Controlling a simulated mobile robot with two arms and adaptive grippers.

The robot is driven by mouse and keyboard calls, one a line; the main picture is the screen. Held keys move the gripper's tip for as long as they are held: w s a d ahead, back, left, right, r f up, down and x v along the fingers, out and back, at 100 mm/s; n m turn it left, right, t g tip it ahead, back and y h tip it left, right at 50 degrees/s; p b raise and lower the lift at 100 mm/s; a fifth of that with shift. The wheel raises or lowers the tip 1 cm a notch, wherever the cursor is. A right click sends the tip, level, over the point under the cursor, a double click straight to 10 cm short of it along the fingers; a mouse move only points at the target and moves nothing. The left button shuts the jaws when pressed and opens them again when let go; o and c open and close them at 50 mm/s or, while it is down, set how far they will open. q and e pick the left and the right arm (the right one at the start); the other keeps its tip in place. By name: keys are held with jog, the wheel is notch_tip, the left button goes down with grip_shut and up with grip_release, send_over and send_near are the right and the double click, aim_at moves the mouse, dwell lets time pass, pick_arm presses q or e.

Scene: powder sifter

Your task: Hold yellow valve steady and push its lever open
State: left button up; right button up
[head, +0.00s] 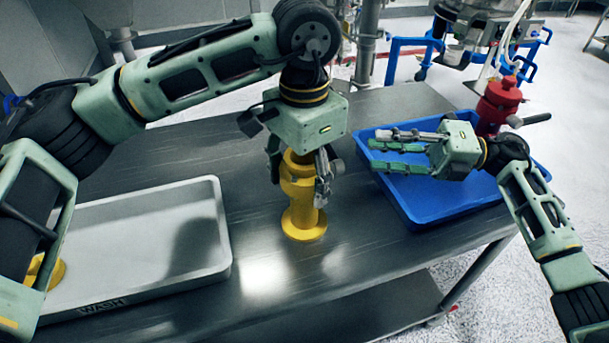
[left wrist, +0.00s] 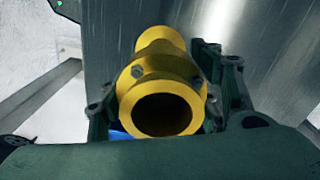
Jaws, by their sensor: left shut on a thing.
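The yellow valve (head: 303,215) stands upright on the dark metal table in the head view, its round flange on the tabletop. My left gripper (head: 298,180) comes down from above and is shut on its upper body, one finger on each side. In the left wrist view the yellow valve (left wrist: 163,95) shows its round open end between the fingers. I cannot make out its lever; the gripper may hide it. My right gripper (head: 385,152) is open and empty, above the blue tray and to the right of the valve, with its fingers pointing left toward it.
A blue tray (head: 425,215) lies on the right of the table (head: 270,300); a red valve (head: 500,98) with a black handle stands at its far side. A pale tray (head: 150,240) marked WASH lies left, with a yellow part (head: 52,270) partly hidden by my arm.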

pick_arm(q)
jog(key=c, duration=1.1)
jog(key=shift+c, duration=0.2)
pick_arm(e)
jog(key=shift+c, duration=0.8)
jog(key=shift+w+a+n+g, duration=0.15)
jog(key=shift+a+n+g, duration=0.2)
jog(key=shift+n, duration=0.55)
jog(key=c, duration=0.4)
jog(key=n, duration=0.1)
jog(key=a+n+g+h, duration=0.1)
jog(key=n, duration=0.2)
jog(key=shift+w+a+f+h, duration=0.2)
jog(key=shift+w+h, duration=0.1)
jog(key=shift+h, duration=0.1)
grip_shut()
jog(key=w+n+h, duration=0.1)
jog(key=n+h, duration=0.1)
jog(key=n, duration=0.2)
jog(key=d+n+g+h, duration=0.1)
jog(key=n+h, duration=0.1)
jog(key=n, duration=0.3)
jog(key=w+d+n+g+h, duration=0.1)
jog(key=n+h, duration=0.2)
jog(key=n, duration=0.2)
jog(key=shift+w+r, duration=0.2)
jog(key=shift+w, duration=0.1)
pick_arm(q)
jog(key=shift+f, duration=0.1)
